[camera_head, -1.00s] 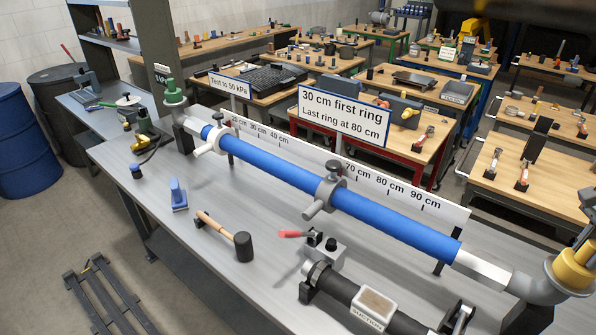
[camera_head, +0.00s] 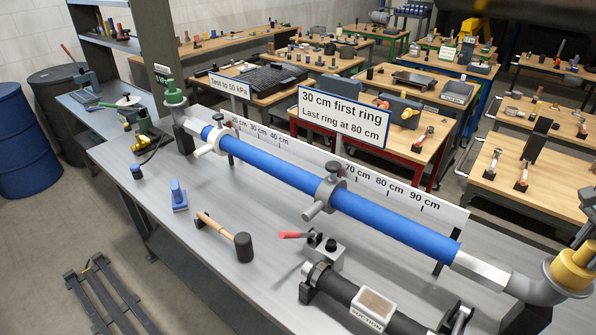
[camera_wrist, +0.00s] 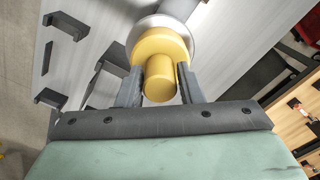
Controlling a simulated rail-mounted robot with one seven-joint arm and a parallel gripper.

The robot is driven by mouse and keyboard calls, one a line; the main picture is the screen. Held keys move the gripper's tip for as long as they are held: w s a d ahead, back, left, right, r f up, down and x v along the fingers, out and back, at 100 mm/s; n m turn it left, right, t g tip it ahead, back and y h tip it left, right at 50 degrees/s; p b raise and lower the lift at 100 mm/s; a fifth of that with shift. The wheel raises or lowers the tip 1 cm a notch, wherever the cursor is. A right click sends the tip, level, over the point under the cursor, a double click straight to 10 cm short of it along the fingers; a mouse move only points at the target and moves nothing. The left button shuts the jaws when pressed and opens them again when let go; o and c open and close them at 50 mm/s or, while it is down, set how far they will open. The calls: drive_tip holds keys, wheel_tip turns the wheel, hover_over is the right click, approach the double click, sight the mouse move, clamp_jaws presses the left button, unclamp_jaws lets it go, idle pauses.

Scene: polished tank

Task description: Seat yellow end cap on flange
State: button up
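The yellow end cap (camera_head: 572,270) is at the right edge of the head view, at the mouth of the grey flanged elbow (camera_head: 540,285) at the pipe's right end. In the wrist view, the yellow end cap (camera_wrist: 160,45) has a wide disc and a narrower knob facing me. The pale flange (camera_wrist: 136,34) shows behind the disc. My gripper (camera_wrist: 161,72) has one dark finger on each side of the knob and looks shut on it. Whether the cap is fully against the flange cannot be told. My gripper (camera_head: 588,235) is partly cut off in the head view.
A long blue pipe (camera_head: 270,170) with grey ring clamps runs along the grey bench. A mallet (camera_head: 225,238), a red-handled clamp (camera_head: 322,243) and a black cylinder (camera_head: 355,300) lie in front. A sign (camera_head: 343,117) and scale board stand behind.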

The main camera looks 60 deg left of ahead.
drive_tip(key=shift+r+p, duration=0.45)
drive_tip(key=shift+r, duration=0.95)
drive_tip(key=o, duration=0.6)
drive_tip(key=shift+c, duration=0.2)
drive_tip(key=c, duration=0.6)
drive_tip(key=shift+o, duration=0.2)
drive_tip(key=shift+r, duration=0.15)
wheel_tip(320, 180, up, 9)
drive_tip(key=shift+d, duration=0.1)
